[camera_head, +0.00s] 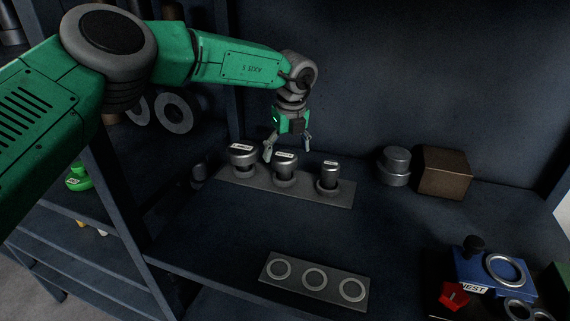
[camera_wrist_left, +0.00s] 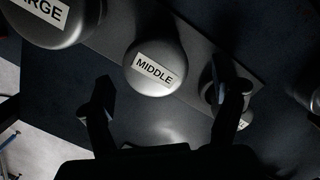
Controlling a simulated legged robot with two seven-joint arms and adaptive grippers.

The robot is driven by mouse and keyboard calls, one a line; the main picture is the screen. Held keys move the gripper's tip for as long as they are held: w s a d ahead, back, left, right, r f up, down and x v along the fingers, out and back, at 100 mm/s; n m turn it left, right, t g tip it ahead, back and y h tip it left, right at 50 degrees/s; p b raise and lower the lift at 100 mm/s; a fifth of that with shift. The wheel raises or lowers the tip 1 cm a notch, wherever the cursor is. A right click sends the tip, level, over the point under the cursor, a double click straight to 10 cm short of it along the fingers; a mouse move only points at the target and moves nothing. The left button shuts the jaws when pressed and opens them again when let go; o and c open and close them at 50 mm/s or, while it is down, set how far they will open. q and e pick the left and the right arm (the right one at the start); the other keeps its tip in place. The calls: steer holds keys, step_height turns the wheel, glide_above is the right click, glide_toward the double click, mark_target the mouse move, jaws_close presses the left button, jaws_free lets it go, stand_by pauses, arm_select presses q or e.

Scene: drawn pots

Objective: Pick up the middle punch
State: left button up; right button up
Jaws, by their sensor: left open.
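Three grey metal punches stand upright in a row on a grey holder plate (camera_head: 342,198) on the shelf. The middle punch (camera_head: 285,172) is between the larger punch (camera_head: 243,158) on the left and the slimmer punch (camera_head: 328,176) on the right. In the left wrist view the middle punch (camera_wrist_left: 152,62) carries a white label reading MIDDLE. My left gripper (camera_head: 287,155) is open and empty, just above and behind the middle punch, pointing down. In the left wrist view its fingers (camera_wrist_left: 165,98) are spread, apart from the punch. My right gripper is not in view.
A grey plate with three rings (camera_head: 314,280) lies in front. A stepped metal cylinder (camera_head: 394,166) and a brown block (camera_head: 444,172) stand at the back right. A blue fixture (camera_head: 484,270) labelled NEST sits at the right. The shelf between is clear.

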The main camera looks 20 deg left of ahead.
arm_select(q)
steer(key=f, duration=0.4)
steer(key=shift+w+a, duration=0.15)
steer(key=shift+a, duration=0.15)
steer(key=shift+r, duration=0.15)
steer(key=c, duration=1.8)
steer(key=shift+r, duration=5.05)
